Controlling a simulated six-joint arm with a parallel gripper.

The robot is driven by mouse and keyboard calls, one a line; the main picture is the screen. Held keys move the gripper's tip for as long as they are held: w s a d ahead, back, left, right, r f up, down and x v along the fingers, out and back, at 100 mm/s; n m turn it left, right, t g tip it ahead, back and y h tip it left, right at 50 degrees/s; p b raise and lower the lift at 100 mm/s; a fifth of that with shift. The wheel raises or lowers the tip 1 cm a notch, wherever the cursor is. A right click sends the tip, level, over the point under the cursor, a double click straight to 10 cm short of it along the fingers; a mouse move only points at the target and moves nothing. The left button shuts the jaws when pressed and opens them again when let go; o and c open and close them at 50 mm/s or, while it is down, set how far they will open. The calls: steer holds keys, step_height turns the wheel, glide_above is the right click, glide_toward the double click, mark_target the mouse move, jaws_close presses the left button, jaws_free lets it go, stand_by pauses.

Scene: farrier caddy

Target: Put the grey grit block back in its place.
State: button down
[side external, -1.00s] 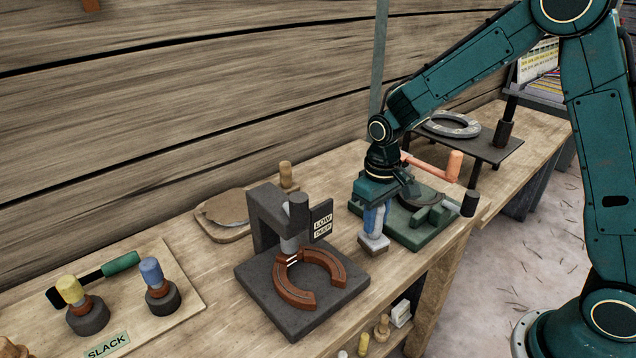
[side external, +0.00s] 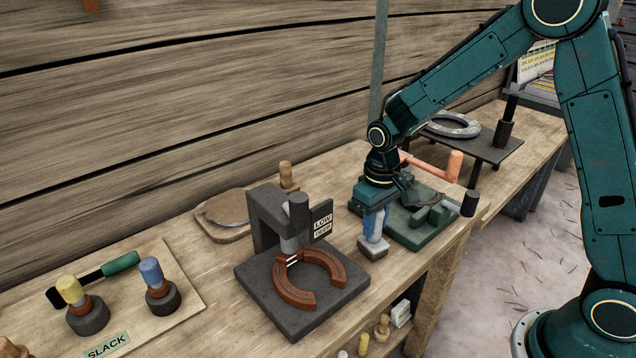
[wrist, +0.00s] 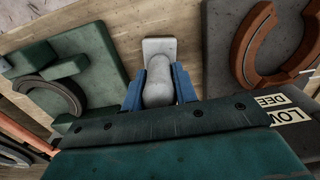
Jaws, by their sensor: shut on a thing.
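The grey grit block (side external: 373,248) has a pale flat base and a rounded grey grip. My gripper (side external: 375,222), with blue fingers, is shut on this grip from above. The block is upright at the bench's front part, between the dark press stand and the green clamp base. I cannot tell whether its underside touches the bench. In the wrist view my gripper (wrist: 159,90) has one finger on each side of the grip, and the pale base of the grit block (wrist: 158,47) shows beyond.
The dark press stand (side external: 257,275) with a brown horseshoe is close on the left. The green clamp base (side external: 420,235) with an orange-handled lever is close on the right. A board with tools (side external: 190,300) lies far left. Small items sit on a shelf below the front edge.

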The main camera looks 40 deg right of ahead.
steer(key=shift+f, duration=0.35)
stand_by(0.3)
steer(key=c, duration=1)
jaws_free()
step_height(320, 180, up, 14)
steer(key=shift+f, duration=0.1)
